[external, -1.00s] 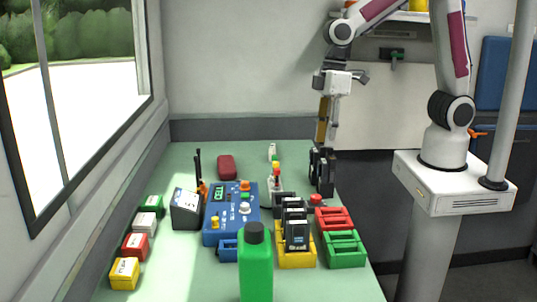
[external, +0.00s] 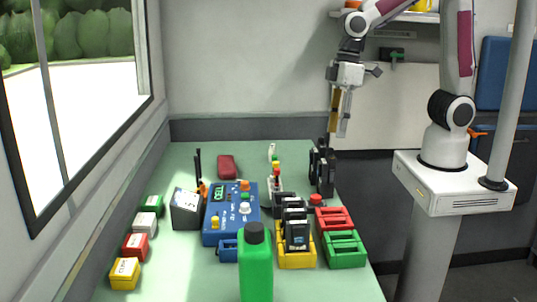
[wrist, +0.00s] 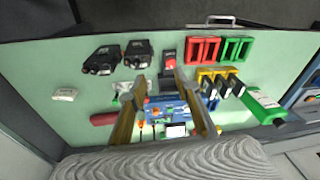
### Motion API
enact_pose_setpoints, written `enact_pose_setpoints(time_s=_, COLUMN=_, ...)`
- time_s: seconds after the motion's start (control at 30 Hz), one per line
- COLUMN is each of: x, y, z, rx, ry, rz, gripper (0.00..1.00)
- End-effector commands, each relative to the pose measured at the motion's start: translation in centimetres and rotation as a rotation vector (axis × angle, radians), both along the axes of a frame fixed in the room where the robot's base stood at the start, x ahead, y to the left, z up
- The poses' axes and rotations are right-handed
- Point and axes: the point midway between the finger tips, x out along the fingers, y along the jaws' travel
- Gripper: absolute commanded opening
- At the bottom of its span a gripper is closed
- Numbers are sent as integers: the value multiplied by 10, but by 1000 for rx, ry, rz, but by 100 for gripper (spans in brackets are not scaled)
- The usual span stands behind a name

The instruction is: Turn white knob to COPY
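The blue control box (external: 222,232) sits mid-table, with a white knob (external: 245,208) on its panel among orange and yellow knobs. The knob's pointer and the COPY label are too small to read. The box also shows in the wrist view (wrist: 168,109), partly hidden between my fingers. My gripper (external: 337,138) hangs high at the table's far right, well away from the knob and pointing down. In the wrist view its two fingers (wrist: 160,76) stand apart with nothing held between them.
Black radios (external: 322,172) stand below my gripper. Yellow (external: 297,263), red (external: 334,219) and green (external: 345,249) racks are right of the box. A green bottle (external: 255,267) stands in front, a dark display box (external: 186,210) to the left. Small labelled boxes line the left edge.

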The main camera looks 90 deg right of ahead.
Motion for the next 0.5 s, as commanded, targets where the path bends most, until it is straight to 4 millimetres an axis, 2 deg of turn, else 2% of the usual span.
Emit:
enact_pose_setpoints(time_s=0.17, x=0, y=2, z=-4, rx=-2, ry=12, rz=4, gripper=32)
enact_pose_setpoints(time_s=0.3, x=0, y=4, z=-16, rx=-5, ry=42, rz=10, gripper=32)
enact_pose_setpoints(time_s=0.5, x=18, y=14, z=-36, rx=0, ry=77, rz=18, gripper=32)
